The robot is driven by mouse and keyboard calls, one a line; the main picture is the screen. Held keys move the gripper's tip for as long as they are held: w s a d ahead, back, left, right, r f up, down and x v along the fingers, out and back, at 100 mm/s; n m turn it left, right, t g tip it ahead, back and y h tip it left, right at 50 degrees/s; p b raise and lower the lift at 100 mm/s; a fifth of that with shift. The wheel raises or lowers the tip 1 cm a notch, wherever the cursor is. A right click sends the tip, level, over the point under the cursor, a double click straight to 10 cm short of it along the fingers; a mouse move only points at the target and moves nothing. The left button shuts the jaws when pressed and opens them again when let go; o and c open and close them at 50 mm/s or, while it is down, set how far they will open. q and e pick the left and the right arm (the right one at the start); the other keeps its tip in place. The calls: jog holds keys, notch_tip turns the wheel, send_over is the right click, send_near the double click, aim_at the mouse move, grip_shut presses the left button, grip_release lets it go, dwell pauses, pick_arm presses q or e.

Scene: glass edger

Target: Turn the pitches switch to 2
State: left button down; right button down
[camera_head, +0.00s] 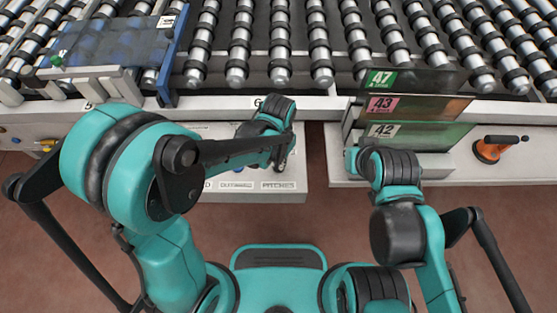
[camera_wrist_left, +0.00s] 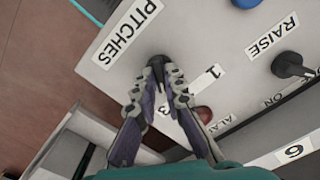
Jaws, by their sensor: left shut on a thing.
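The pitches switch (camera_wrist_left: 157,64) is a small black knob on the light control panel (camera_wrist_left: 120,65), beside the PITCHES label in the left wrist view. My left gripper (camera_wrist_left: 158,82) is shut on this knob, a finger on each side. A number label 1 (camera_wrist_left: 214,73) lies to the right of the fingers. Another number label is mostly hidden by the fingers. The knob's pointing direction cannot be told. In the head view my left gripper (camera_head: 281,157) reaches down to the panel above the PITCHES label (camera_head: 278,185). My right gripper's fingers are hidden behind its arm.
A black raise switch (camera_wrist_left: 290,66), a blue button (camera_wrist_left: 245,3) and a red button (camera_wrist_left: 203,114) sit near the left gripper. Numbered glass panes (camera_head: 420,82) stand right of the panel by my right arm. Rollers (camera_head: 320,50) run behind.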

pick_arm(q)
jog(key=n, duration=0.6)
dwell(0.6)
jog(key=c, duration=1.6)
grip_release()
notch_tip(320, 180, up, 12)
jog(key=shift+a, duration=0.1)
